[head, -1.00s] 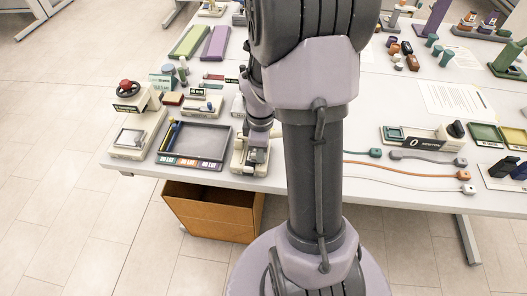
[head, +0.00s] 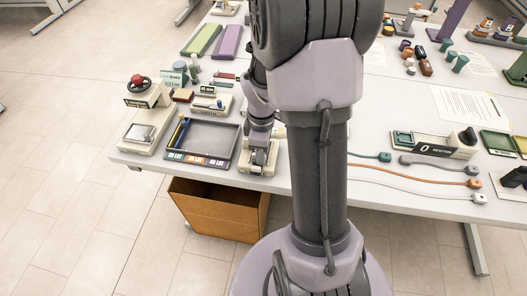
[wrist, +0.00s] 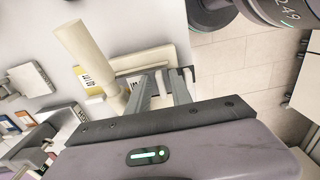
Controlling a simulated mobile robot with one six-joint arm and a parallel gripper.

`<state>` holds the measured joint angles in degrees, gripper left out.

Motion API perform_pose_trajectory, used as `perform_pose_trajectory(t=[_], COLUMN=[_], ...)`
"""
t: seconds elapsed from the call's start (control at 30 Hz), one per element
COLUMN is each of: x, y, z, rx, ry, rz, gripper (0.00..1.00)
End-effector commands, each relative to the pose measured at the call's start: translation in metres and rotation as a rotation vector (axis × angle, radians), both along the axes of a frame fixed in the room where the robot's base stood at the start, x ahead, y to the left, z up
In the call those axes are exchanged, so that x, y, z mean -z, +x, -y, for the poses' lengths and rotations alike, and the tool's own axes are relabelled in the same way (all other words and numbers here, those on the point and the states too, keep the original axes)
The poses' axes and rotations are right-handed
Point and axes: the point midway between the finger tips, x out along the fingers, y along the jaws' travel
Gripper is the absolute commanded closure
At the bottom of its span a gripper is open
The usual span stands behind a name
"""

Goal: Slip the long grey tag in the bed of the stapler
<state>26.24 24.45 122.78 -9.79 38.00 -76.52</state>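The cream device under my gripper, which looks like the stapler (head: 256,164), stands at the table's front edge, right of the grey tray. In the wrist view it seems to be the cream base with a yellow label and thick round lever (wrist: 88,50). My gripper (wrist: 163,72) is over its bed, and the two fingers stand apart with a gap between them. A thin grey strip shows near the fingertips. I cannot tell whether it is the long grey tag or part of the stapler. In the head view my arm partly hides the gripper.
A grey tray (head: 213,135) with long blue and yellow pieces lies just left. A cream device with a red knob (head: 138,80) stands farther left. Cables (head: 425,176) and a black-knobbed device (head: 467,137) are at right. A brown box (head: 217,212) is below the table.

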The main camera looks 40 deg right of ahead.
Motion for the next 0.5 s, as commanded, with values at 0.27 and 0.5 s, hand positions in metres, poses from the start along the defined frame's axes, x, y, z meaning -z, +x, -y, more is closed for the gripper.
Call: perform_pose_trajectory(t=[0.27,0.5], x=[0.0,-0.029], y=[0.0,0.0], z=[0.0,0.001], rx=[0.0,0.0], ry=[0.0,-0.002], rz=[0.0,0.003], gripper=[0.66,0.66])
